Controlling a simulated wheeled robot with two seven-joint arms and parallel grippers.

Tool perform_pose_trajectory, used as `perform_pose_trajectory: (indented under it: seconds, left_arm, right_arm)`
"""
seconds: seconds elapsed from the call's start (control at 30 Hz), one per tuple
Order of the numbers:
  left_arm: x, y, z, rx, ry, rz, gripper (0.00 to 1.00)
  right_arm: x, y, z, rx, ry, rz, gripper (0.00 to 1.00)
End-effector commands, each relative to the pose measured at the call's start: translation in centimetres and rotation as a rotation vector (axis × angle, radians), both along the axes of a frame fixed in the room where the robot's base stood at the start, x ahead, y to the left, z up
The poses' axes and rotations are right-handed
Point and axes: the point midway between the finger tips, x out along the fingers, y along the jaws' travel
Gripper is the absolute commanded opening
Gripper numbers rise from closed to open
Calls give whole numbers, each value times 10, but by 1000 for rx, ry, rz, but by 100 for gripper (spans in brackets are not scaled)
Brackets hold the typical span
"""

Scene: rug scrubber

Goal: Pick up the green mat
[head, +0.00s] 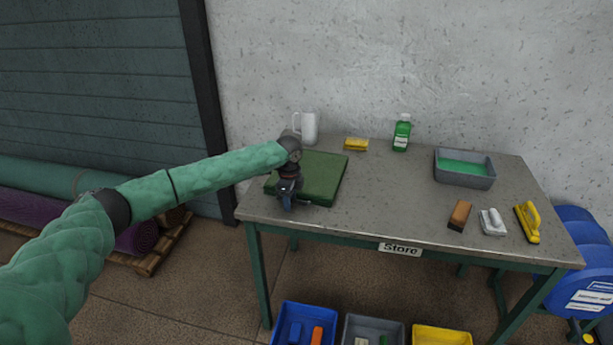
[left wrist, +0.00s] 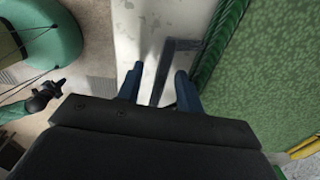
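The green mat (head: 325,180) lies flat on the left part of the grey table, a thick folded or cushion-like slab. My left gripper (head: 288,203) is at its near left edge and covers part of that side. In the left wrist view the mat (left wrist: 275,75) fills the right side, with its darker edge next to the fingers. The left gripper (left wrist: 159,70) has its two blue fingers apart with nothing held between them. A dark shape, seemingly a shadow, lies on the pale surface past the fingers. My right gripper is not in view.
On the table (head: 385,205) stand a white jug (head: 309,127), a yellow sponge (head: 356,144), a green bottle (head: 402,133), a grey tray (head: 464,177) of green liquid and several brushes at right. The table's middle is clear. Bins (head: 305,315) stand below.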

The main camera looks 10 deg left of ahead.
Motion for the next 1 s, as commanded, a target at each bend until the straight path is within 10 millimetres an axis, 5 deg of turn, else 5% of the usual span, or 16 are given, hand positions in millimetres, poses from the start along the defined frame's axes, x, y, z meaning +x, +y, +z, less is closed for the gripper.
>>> perform_pose_trajectory:
  seconds: [0.27,0.47,1.0]
  left_arm:
    - [0,0,-2,0,0,0,36]
    - [0,0,-2,0,0,0,1]
    - [1,0,5,-1,-3,0,0]
  right_arm:
    - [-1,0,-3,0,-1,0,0]
    - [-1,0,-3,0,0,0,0]
    - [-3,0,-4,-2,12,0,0]
